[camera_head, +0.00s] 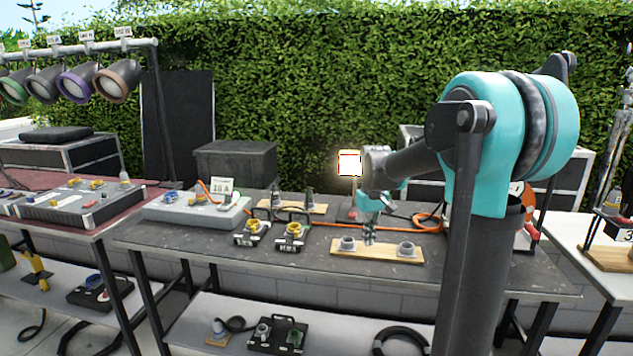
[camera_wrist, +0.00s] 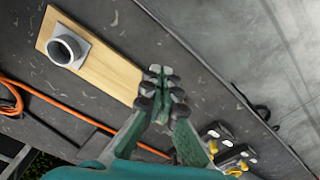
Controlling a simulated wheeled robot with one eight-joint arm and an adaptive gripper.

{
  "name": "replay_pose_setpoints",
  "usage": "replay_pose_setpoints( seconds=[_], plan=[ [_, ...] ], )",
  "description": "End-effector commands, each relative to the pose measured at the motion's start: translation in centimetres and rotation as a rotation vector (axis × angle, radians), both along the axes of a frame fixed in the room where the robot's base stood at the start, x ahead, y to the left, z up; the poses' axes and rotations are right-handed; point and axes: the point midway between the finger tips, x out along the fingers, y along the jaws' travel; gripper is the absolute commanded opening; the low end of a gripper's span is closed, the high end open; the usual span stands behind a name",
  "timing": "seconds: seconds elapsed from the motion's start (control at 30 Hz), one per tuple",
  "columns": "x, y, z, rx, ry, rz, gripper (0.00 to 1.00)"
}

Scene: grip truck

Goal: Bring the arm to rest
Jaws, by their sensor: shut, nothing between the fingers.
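My gripper (camera_head: 370,228) is at the end of my teal and dark arm, over the middle of the dark table (camera_head: 190,251). In the wrist view my gripper (camera_wrist: 162,92) has its fingertips together with nothing between them. Below it is a wooden board (camera_head: 378,253) with two grey round sockets. In the head view the fingertips overlap the board between the left socket (camera_head: 348,243) and the right socket (camera_head: 406,248). One socket (camera_wrist: 68,48) and part of the board (camera_wrist: 105,66) show in the wrist view; my gripper hides part of the board there.
Two black connectors with yellow parts (camera_head: 293,233) stand left of the board. An orange cable (camera_head: 335,226) runs behind it. A grey box labelled 16 A (camera_head: 200,210) is farther left. A lamp rail (camera_head: 75,48) stands at the far left. The table's front strip is clear.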

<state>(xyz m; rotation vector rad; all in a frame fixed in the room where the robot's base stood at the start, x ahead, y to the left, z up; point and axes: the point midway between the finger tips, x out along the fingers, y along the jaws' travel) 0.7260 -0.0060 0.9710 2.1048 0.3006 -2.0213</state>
Motion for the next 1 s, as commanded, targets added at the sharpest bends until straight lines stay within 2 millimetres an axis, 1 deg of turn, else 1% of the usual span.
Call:
replay_pose_setpoints(
  seconds=[0.17,0.27,0.37,0.47,0.5,0.57,0.6,0.7,0.8,0.9,1.0],
  plan=[
    [-2.5,-0.6,-1.3,0.004,-0.034,-0.032,0.00],
    [-4.3,-0.9,-2.3,0.007,-0.061,-0.056,0.00],
    [-6.6,-1.3,-3.5,0.012,-0.093,-0.083,0.00],
    [-9.6,-1.8,-5.3,0.018,-0.134,-0.121,0.00],
    [-11.2,-2.1,-6.2,0.022,-0.154,-0.140,0.00],
    [-13.7,-2.4,-7.7,0.028,-0.188,-0.169,0.00],
    [-15.3,-2.6,-8.7,0.032,-0.210,-0.190,0.00],
    [-18.8,-3.0,-10.9,0.043,-0.258,-0.231,0.00],
    [-21.4,-3.3,-12.6,0.052,-0.294,-0.263,0.00],
    [-23.0,-3.4,-13.7,0.058,-0.316,-0.282,0.00],
    [-23.6,-3.4,-14.1,0.060,-0.326,-0.290,0.00]
  ],
)
